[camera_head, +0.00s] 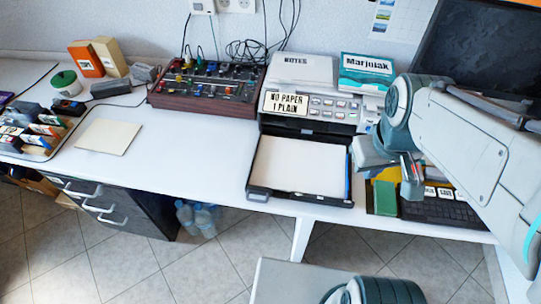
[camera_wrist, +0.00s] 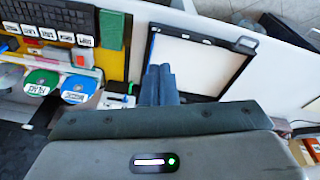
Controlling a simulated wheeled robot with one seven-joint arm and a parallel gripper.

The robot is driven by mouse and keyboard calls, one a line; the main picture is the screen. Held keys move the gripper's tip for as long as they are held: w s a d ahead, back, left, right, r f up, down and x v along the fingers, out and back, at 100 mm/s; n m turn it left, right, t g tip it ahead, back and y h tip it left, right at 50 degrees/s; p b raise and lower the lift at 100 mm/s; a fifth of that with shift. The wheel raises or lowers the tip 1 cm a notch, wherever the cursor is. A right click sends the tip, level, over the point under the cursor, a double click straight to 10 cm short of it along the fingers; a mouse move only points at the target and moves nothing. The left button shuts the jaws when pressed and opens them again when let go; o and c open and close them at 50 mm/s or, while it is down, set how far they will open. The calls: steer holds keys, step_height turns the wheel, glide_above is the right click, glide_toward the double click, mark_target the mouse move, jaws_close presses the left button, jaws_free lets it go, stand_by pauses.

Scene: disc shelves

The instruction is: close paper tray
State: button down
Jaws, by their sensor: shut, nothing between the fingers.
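The paper tray (camera_head: 258,195) is a dark frame pulled far out of the front of the printer (camera_head: 300,72), toward the desk's front edge. White paper (camera_head: 298,166) lies flat in it, and a grey handle piece is on its front edge. The printer's label reads "NO PAPER 1 PLAIN". My gripper (camera_head: 366,153) is just right of the tray, above the desk. In the wrist view, my gripper (camera_wrist: 160,70) is shut and empty, its fingertips close to the tray's side edge; whether they touch is unclear. The tray (camera_wrist: 228,38) shows there with its paper.
A keyboard (camera_head: 440,212), a green block (camera_head: 384,198) and a yellow item are right of the tray. A mixer (camera_head: 207,92) stands left of the printer. A book titled "Marjolak" (camera_head: 366,72) leans at the printer's right. The desk left of the tray is mostly clear.

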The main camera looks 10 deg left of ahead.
steer(key=a+f+n+g+b, duration=0.2)
steer(key=a+f+n, duration=0.3)
steer(key=a+n, duration=0.45)
steer(key=w+a+f+n+g+b, duration=0.15)
steer(key=a+f+n, duration=0.25)
steer(key=a+n, duration=0.55)
steer(key=a+f+n+g+b, duration=0.25)
steer(key=a+f+n, duration=0.3)
steer(key=n, duration=0.85)
steer(key=s+b+x, duration=0.1)
steer(key=x, duration=0.9)
steer(key=shift+w+a+r, duration=0.1)
steer(key=shift+w+r, duration=0.05)
steer(key=shift+w, duration=2.2)
